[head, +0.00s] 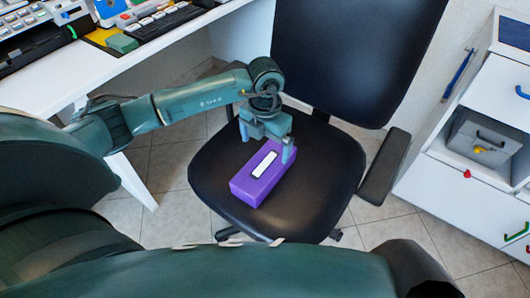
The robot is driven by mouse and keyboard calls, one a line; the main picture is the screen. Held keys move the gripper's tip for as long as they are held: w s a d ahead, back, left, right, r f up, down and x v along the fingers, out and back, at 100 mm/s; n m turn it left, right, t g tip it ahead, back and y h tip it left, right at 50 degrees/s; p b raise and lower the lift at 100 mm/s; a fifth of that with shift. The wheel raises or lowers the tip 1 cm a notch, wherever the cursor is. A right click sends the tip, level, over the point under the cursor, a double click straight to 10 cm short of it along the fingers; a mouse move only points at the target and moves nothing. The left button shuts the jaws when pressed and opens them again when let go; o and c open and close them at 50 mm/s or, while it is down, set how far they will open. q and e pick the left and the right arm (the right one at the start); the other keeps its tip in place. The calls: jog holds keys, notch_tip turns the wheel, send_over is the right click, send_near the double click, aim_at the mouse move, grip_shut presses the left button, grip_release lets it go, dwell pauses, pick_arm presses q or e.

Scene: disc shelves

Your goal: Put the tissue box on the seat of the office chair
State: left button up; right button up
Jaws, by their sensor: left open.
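The purple tissue box (248,187), with a white slot on top, rests on the black seat (315,180) of the office chair (350,50). It lies at an angle near the middle-left of the seat. My left gripper (266,148) is open, fingers pointing down at the far end of the box. One finger is close to the box's right side; whether it touches cannot be told. My right gripper is not in view.
A white desk (95,85) with keyboards (165,22) stands at the left. A white drawer cabinet (465,195) stands at the right. The chair's armrest (384,165) rises at the seat's right edge. Tiled floor shows around the chair.

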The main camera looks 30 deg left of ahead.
pick_arm(q)
jog(key=s+d+r+m+g+h, duration=0.1)
jog(key=s+d+h, duration=0.35)
jog(key=d, duration=0.35)
jog(key=s+d+r+m+g+h, duration=0.1)
jog(key=s+d+h, duration=0.35)
jog(key=d, duration=0.35)
jog(key=s+d+r+n+t+h, duration=0.2)
jog(key=d+r+n+t+h, duration=0.15)
jog(key=r+h, duration=0.3)
jog(key=s+d+r+n+t+h, duration=0.2)
jog(key=s+d+r+n+h, duration=0.1)
jog(key=d+r+n+h, duration=0.3)
jog(key=w+a+n+t+y, duration=0.4)
jog(key=a+n+t+y, duration=0.45)
jog(key=n+t, duration=0.65)
jog(key=s+a+f+n+g+y, duration=0.5)
jog(key=a+f+n+y, duration=0.2)
jog(key=f+n, duration=0.3)
jog(key=shift+s+a+f+n+y, duration=0.15)
jog(key=shift+s+f+n+y, duration=0.25)
jog(key=shift+y, duration=0.2)
